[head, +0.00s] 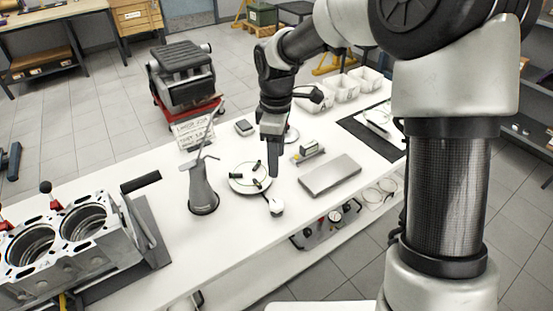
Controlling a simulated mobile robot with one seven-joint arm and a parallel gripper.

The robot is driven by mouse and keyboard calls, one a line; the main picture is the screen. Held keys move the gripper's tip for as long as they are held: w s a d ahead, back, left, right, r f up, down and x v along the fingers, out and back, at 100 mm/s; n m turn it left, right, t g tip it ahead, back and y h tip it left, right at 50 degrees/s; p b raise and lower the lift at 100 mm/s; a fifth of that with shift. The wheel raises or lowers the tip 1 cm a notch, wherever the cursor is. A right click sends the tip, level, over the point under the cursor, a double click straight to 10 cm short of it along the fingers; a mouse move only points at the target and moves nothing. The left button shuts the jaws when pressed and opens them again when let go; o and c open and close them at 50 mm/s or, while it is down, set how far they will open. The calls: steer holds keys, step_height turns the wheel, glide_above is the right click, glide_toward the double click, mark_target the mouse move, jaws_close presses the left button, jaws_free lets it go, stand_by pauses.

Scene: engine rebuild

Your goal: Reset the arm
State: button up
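My arm (330,25) reaches out from the right over the white workbench (225,245). My gripper (274,174) points down above the middle of the bench, seen edge-on as one dark narrow shape. I cannot tell whether its fingers are apart or whether anything is between them. A round white dish (237,184) with small dark parts in it lies just left of the gripper.
A grey oil can (203,194) with a long spout stands left of the dish. An engine block (62,240) is at the left. A grey flat block (330,175) and white bins (342,88) lie to the right. Bare bench shows at the front.

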steer(key=s+d+r+m+t+p, duration=0.2)
steer(key=s+d+r+m, duration=0.4)
steer(key=r, duration=0.4)
steer(key=s+d+r+m+t+p, duration=0.2)
steer(key=s+d+r+m+p, duration=0.15)
steer(key=s+d+r, duration=0.4)
steer(key=s+r+m+t, duration=0.1)
steer(key=s+r+m, duration=0.3)
steer(key=s+m, duration=0.2)
steer(key=s, duration=0.2)
steer(key=shift+s+d+r+t+p, duration=0.15)
steer(key=shift+s+d+t+p, duration=0.15)
steer(key=shift+s+d+p, duration=0.1)
steer(key=shift+a, duration=0.15)
